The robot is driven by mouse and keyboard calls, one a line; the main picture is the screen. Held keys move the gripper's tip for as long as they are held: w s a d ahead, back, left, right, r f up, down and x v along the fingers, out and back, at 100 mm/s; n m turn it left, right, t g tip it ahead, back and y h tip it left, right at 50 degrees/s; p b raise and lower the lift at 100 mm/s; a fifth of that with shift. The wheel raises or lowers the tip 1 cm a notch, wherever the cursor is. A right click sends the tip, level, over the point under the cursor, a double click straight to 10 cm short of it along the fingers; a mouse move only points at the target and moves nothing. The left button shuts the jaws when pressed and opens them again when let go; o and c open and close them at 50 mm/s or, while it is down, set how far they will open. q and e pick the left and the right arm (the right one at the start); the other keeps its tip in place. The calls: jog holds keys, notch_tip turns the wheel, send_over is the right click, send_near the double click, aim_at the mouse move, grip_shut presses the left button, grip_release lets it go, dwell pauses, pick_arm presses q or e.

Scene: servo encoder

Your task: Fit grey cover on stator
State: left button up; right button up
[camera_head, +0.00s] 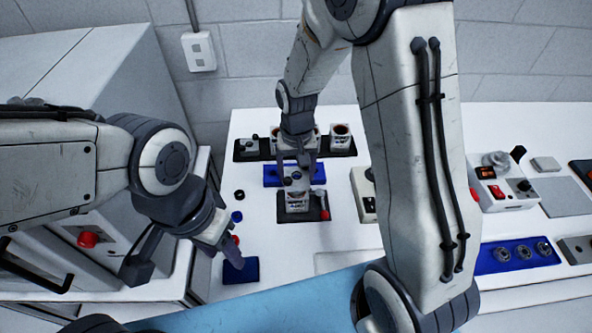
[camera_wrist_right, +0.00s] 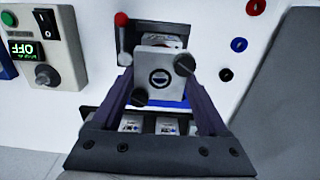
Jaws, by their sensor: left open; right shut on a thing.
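The grey cover (camera_wrist_right: 160,82) is a square plate with a round central hole, and it sits between the fingers of my right gripper (camera_wrist_right: 161,82) in the right wrist view. In the head view my right gripper (camera_head: 296,170) points down over the stator (camera_head: 297,203), which stands in a dark fixture (camera_head: 322,204) with a red-knobbed lever. In the wrist view the cover overlaps the stator, with a little red showing behind its edge. I cannot tell whether cover and stator touch. My left gripper (camera_head: 234,250) is open and low above a small blue pad (camera_head: 243,274).
A dark rack (camera_head: 245,155) with several units stands behind, with a blue tray (camera_head: 272,179) before it. Black, blue (camera_head: 237,216) and red rings lie to the left. A control box (camera_head: 500,185) and a blue tray of grey parts (camera_head: 490,264) stand at right.

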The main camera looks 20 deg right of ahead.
jog(key=shift+f, duration=0.25)
jog(key=shift+f+b, duration=0.7)
jog(key=shift+f, duration=0.1)
jog(key=shift+f, duration=0.15)
dwell(0.3)
jog(key=shift+f+b, duration=0.6)
jog(key=shift+f, duration=0.15)
jog(key=o, duration=1.4)
jog(key=shift+r, duration=0.15)
notch_tip(320, 180, up, 9)
jog(key=p, duration=0.7)
jog(key=shift+p, duration=0.4)
jog(key=shift+f, duration=0.2)
